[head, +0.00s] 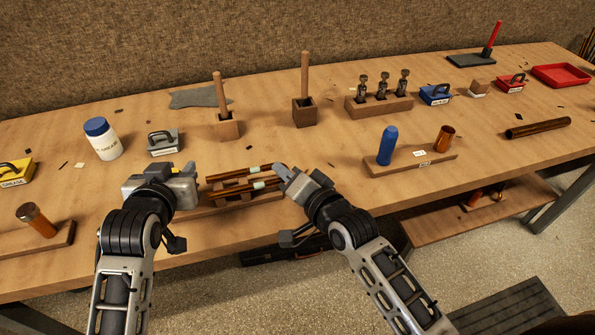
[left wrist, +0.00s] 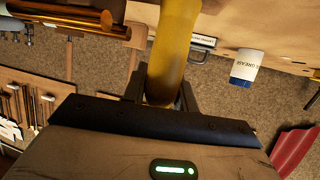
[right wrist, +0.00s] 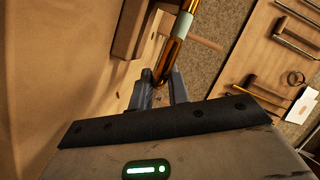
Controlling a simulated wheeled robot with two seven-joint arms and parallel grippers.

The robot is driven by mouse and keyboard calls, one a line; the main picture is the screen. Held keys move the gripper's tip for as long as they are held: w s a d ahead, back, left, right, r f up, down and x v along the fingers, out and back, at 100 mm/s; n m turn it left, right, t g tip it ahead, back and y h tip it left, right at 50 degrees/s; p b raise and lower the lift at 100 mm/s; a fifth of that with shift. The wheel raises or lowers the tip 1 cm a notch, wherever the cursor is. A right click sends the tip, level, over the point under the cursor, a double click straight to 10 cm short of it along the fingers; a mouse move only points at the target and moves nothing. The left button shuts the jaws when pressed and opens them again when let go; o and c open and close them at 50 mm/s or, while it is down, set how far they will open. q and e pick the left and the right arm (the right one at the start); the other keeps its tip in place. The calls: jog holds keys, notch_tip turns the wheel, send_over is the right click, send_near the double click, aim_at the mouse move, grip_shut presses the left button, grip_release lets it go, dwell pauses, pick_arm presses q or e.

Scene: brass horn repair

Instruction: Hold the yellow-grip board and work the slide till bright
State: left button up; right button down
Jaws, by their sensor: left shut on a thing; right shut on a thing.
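The slide (head: 228,178), brass-brown tubes with pale bands, lies on wooden blocks along a board (head: 205,212) near the table's front edge. My left gripper (head: 197,188) is at the board's left end. In the left wrist view its fingers (left wrist: 165,95) are shut on the yellow grip (left wrist: 175,45), which its body hides in the head view. My right gripper (head: 283,171) is at the slide's right end. In the right wrist view its fingers (right wrist: 160,90) are shut on the slide's curved brass end (right wrist: 170,55), beside a pale band. How bright the metal is cannot be told.
A grease jar (head: 102,138) and a grey handled block (head: 163,142) stand behind my left gripper. A wooden stand with a blue bottle (head: 387,145) and a copper cup (head: 444,138) is to the right. Dark flecks lie scattered on the table.

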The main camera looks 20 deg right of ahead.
jog(key=shift+s+a+f, duration=0.1)
jog(key=shift+a+f, duration=0.2)
jog(key=shift+a, duration=0.45)
jog(key=c, duration=1.4)
grip_release()
jog(key=shift+c, duration=0.2)
jog(key=shift+v, duration=4)
jog(key=shift+r, duration=0.25)
